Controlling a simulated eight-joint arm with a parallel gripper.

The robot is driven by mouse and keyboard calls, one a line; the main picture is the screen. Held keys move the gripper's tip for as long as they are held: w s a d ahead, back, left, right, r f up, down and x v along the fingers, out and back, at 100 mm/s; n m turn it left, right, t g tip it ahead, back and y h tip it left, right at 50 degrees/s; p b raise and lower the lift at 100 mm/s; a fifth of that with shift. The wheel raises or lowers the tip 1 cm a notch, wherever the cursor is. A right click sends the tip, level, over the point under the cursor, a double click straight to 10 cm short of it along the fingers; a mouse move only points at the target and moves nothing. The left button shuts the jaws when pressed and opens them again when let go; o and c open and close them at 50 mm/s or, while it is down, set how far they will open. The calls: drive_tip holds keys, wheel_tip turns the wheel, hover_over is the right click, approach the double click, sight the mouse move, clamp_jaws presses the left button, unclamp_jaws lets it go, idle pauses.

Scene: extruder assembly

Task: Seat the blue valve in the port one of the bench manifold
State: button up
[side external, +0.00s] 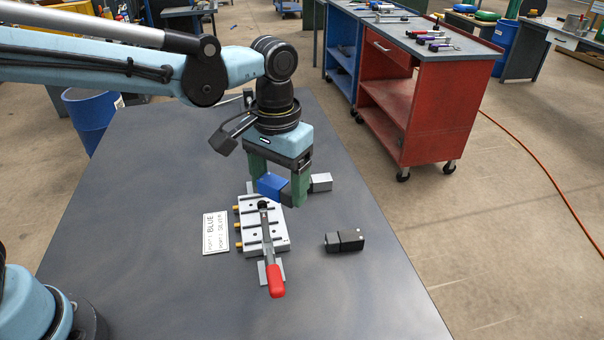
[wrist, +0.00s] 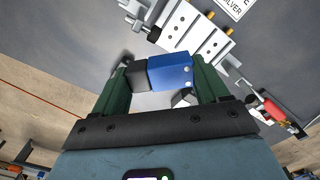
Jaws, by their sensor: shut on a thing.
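My gripper (side external: 279,192) has its green fingers closed on the blue valve (side external: 270,186), a block with a blue part and a dark part. It also shows across the fingers in the wrist view (wrist: 170,72). The valve is held above the table near the far end of the bench manifold (side external: 253,236). The manifold is a pale metal block with slots and brass fittings on its left side; part of it shows beyond the valve in the wrist view (wrist: 206,42). I cannot tell which port is port one.
A toggle clamp with a red handle (side external: 275,281) lies over the manifold. A label card (side external: 215,233) sits left of it, naming blue and silver. A silver block (side external: 321,182) stands behind right, and a black block (side external: 344,240) lies right. The near right tabletop is clear.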

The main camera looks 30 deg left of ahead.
sight(259, 180)
drive_tip(key=n, duration=0.1)
drive_tip(key=a+n, duration=0.1)
drive_tip(key=n, duration=0.1)
drive_tip(key=a+n, duration=0.1)
drive_tip(key=n, duration=0.1)
drive_tip(key=shift+s, duration=0.3)
drive_tip(key=n, duration=0.2)
drive_tip(key=a+n, duration=0.1)
drive_tip(key=n, duration=0.1)
drive_tip(key=shift+s, duration=0.25)
drive_tip(key=shift+a+f, duration=0.1)
drive_tip(key=shift+f, duration=4.85)
drive_tip(key=shift+f, duration=0.15)
drive_tip(key=o, duration=1.1)
